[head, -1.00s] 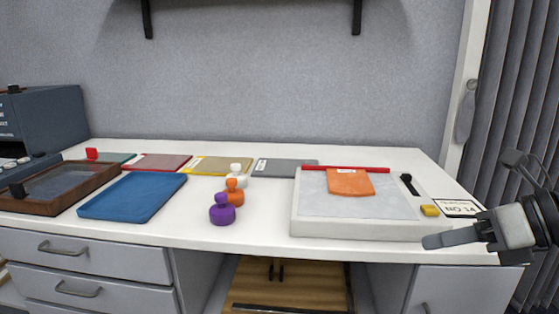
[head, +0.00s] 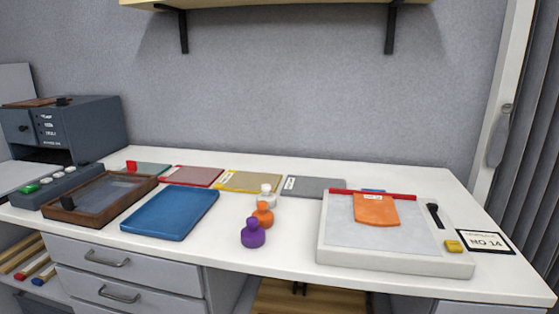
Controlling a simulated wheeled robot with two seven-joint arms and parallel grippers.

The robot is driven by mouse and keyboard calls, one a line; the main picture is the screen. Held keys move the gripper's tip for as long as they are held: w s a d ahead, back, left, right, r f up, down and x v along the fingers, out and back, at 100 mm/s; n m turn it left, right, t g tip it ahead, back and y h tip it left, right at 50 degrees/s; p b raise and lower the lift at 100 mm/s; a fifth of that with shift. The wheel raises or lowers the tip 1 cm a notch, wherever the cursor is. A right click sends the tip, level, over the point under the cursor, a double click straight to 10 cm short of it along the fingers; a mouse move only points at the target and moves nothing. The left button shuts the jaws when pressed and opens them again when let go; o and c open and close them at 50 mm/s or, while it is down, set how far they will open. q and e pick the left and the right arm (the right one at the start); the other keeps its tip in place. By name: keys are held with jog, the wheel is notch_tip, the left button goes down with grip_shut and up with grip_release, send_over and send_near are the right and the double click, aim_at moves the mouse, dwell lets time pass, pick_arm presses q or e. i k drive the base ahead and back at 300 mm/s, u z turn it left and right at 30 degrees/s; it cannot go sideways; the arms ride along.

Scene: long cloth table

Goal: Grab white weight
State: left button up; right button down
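The white weight (head: 266,191) is small and knobbed. It stands upright near the middle of the table, behind an orange weight (head: 263,214) and a purple weight (head: 253,234). The orange weight hides its lower front part. Neither of my grippers shows in the head view now, so nothing is seen touching the white weight.
A blue tray (head: 171,212) lies left of the weights and a large pale board (head: 345,248) with an orange cloth (head: 376,209) lies to the right. Coloured flat panels, including a grey one (head: 314,187), line the back. A shelf (head: 277,3) hangs above.

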aim_at(270, 197)
jog(key=u, duration=1.85)
jog(key=i, duration=1.05)
jog(key=z, duration=1.75)
